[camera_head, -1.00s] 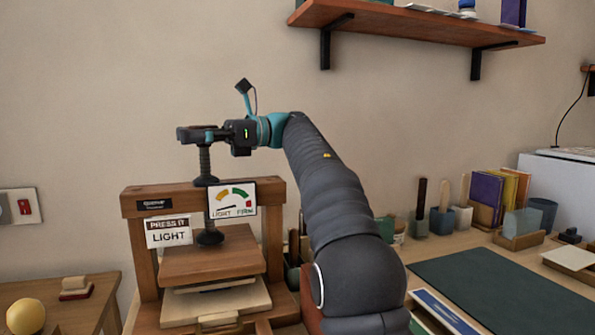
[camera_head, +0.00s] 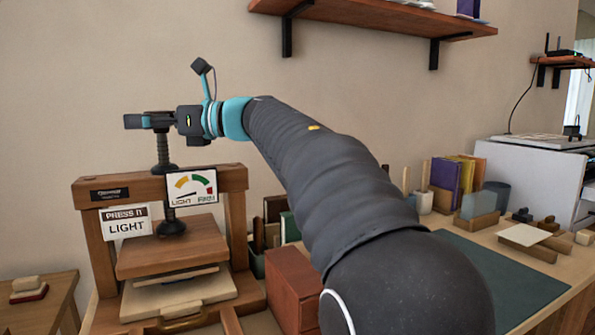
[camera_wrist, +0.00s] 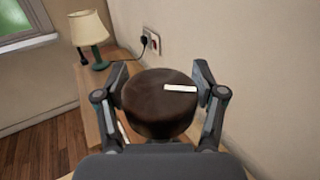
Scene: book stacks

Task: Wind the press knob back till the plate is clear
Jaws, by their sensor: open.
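The wooden press stands at the left in the head view, with a dark upright screw (camera_head: 163,160) through its top beam (camera_head: 110,191). Its brown round knob (camera_wrist: 150,112), with a white mark on top, lies between my gripper's fingers in the wrist view. My gripper (camera_wrist: 158,75) is open around it, one finger on each side; in the head view it is at the screw's top (camera_head: 150,121). The screw's dark foot (camera_head: 171,228) is at the wooden plate (camera_head: 150,256); I cannot tell whether they touch. Thin layers (camera_head: 175,276) lie under the plate.
A gauge (camera_head: 192,187) reads LIGHT to FIRM, its needle seemingly near LIGHT. A sign (camera_head: 126,223) says LIGHT. A reddish wooden box (camera_head: 292,285) stands right of the press. A shelf (camera_head: 380,17) hangs above. A lamp (camera_wrist: 88,28) shows in the wrist view.

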